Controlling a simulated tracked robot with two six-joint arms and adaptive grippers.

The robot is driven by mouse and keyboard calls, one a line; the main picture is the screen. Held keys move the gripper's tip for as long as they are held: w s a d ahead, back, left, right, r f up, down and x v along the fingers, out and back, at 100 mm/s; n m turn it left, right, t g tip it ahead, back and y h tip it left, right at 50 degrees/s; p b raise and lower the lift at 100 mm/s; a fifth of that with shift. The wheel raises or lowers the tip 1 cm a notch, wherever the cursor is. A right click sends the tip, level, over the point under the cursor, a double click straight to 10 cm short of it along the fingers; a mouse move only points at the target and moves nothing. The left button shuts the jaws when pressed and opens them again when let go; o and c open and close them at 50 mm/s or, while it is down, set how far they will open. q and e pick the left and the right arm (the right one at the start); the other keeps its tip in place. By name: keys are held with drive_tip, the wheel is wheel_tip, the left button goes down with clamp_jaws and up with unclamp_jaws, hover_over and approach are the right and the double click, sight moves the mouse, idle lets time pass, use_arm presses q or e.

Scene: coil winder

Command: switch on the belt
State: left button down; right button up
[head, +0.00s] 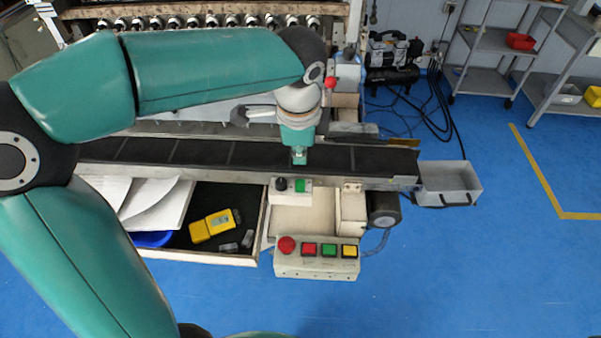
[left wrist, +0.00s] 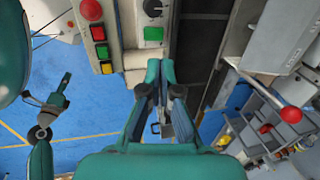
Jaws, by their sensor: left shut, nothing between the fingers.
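The conveyor belt (head: 215,153) is a dark strip running across the head view. A small pale switch box (head: 291,198) on its front side carries a black knob (head: 281,184) and a green button (head: 300,185). In the left wrist view the knob (left wrist: 152,8) and green button (left wrist: 153,34) show at the top. My left gripper (head: 299,159) points down over the belt, just behind the switch box. In the left wrist view its fingertips (left wrist: 160,66) are together and empty, apart from the green button in the picture. My right gripper (left wrist: 50,105) appears at left there; its opening is unclear.
A lower button box (head: 316,267) has a red mushroom button (head: 287,245) and red, green and yellow buttons. An open drawer (head: 200,256) holds papers and a yellow device (head: 211,226). A red-knobbed lever (head: 330,83) stands behind my gripper. A grey bin (head: 450,184) is at the belt's right end.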

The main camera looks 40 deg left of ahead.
sight(301, 181)
use_arm(q)
drive_tip(key=x, duration=0.9)
drive_tip(key=shift+f, duration=0.15)
